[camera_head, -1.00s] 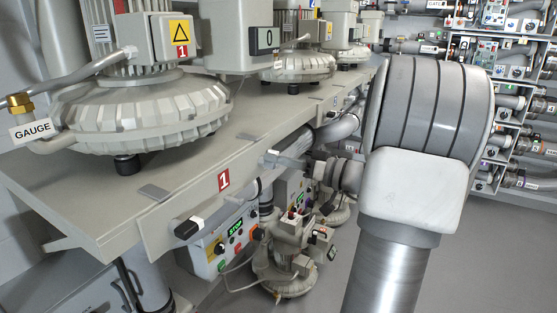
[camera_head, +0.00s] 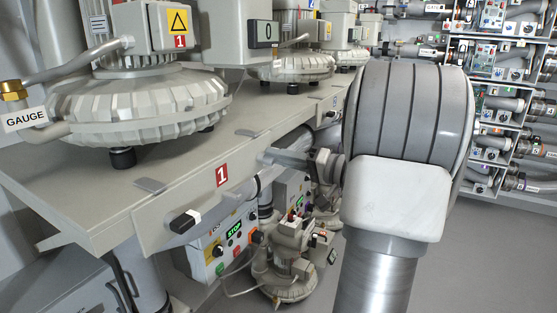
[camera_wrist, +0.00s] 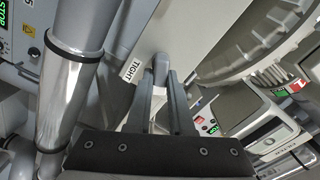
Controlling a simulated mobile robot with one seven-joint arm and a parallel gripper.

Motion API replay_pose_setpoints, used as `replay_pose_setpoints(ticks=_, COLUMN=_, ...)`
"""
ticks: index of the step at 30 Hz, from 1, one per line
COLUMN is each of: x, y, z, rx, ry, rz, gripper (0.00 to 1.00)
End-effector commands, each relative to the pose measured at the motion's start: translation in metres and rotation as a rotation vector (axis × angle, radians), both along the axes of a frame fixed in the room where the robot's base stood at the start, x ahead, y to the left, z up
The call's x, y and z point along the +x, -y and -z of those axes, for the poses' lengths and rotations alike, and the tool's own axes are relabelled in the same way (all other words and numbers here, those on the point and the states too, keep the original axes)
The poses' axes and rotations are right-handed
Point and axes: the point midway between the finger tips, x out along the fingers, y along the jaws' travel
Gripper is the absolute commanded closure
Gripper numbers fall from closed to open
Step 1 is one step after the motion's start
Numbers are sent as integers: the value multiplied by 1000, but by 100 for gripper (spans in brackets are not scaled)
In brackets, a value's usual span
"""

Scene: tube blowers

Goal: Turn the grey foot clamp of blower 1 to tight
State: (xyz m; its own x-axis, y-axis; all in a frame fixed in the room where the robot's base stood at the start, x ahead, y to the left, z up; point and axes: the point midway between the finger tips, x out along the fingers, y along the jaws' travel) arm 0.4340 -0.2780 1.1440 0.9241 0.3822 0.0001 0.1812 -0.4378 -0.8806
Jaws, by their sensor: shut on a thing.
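Blower 1 (camera_head: 135,105) is a grey ribbed machine on the shelf at the left of the head view. A red "1" label (camera_head: 222,176) marks the shelf's front face. In the wrist view the grey foot clamp (camera_wrist: 160,64) is a small rounded handle beside a white "TIGHT" label (camera_wrist: 131,71). My gripper (camera_wrist: 160,82) is shut on this handle, one finger on each side. In the head view my gripper (camera_head: 268,156) is at the shelf's front face, right of the red label. The clamp is too small and covered there to make out its angle.
Below are a control box with a green "STOP" display (camera_head: 234,230) and a smaller blower (camera_head: 290,275). A metal pipe (camera_wrist: 68,85) runs close to my gripper's left. Grey floor is open at the right.

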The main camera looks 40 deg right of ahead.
Motion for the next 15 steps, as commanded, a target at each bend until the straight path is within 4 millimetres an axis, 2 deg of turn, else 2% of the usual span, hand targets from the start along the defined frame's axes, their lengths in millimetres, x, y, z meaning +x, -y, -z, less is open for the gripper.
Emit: replay_pose_setpoints(ticks=15, x=1, y=1, z=4, rx=367, ry=-153, rz=-2, gripper=100)
